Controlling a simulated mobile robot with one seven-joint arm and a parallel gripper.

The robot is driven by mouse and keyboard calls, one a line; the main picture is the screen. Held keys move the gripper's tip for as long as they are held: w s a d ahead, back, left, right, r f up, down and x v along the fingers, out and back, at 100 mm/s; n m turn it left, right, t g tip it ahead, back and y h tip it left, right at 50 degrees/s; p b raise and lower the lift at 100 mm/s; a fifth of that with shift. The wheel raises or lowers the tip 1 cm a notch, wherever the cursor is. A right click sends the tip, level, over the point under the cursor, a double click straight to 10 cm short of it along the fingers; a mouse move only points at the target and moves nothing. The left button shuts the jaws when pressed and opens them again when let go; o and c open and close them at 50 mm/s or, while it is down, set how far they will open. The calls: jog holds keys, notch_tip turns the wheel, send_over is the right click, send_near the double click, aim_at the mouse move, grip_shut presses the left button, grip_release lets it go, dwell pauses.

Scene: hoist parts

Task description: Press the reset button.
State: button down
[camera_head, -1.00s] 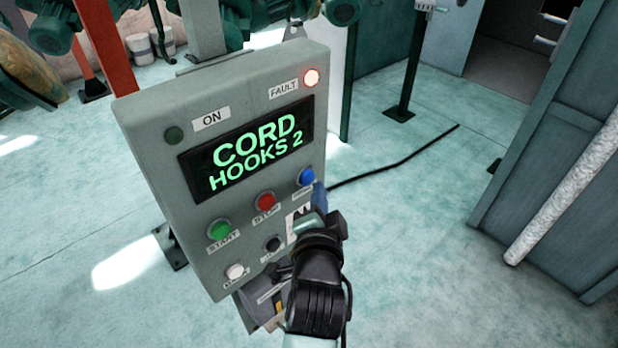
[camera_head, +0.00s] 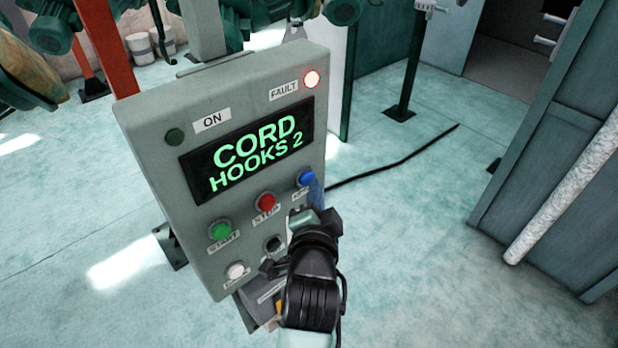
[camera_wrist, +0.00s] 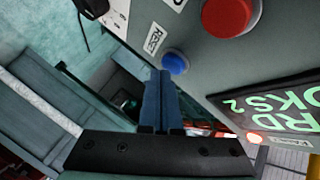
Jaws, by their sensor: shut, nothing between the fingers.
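The reset button is the blue button (camera_head: 306,178) at the right edge of the grey control panel (camera_head: 150,112). It also shows in the wrist view (camera_wrist: 175,62), beside a label that appears to read RESET. My gripper (camera_head: 316,188) is at the panel's right side, its blue fingers partly hidden behind the panel edge and my wrist. In the wrist view the fingers (camera_wrist: 160,74) are together and empty, with their tips just beside the blue button. I cannot tell whether they touch it.
The red stop button (camera_head: 265,202) and green start button (camera_head: 220,230) sit left of the blue one. The fault lamp (camera_head: 312,79) is lit; the display (camera_head: 250,150) reads CORD HOOKS 2. A black cable (camera_head: 400,162) lies on the otherwise open floor at right.

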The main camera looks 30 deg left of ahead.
jog(key=shift+w+a, duration=0.1)
jog(key=shift+a, duration=0.3)
dwell(0.5)
jog(key=shift+d, duration=0.15)
jog(key=shift+s+d, duration=0.3)
jog(key=shift+d, duration=0.35)
jog(key=d, duration=0.1)
jog(key=s+d, duration=0.1)
jog(key=d, duration=0.2)
jog(key=shift+s+d, duration=0.35)
dwell(0.8)
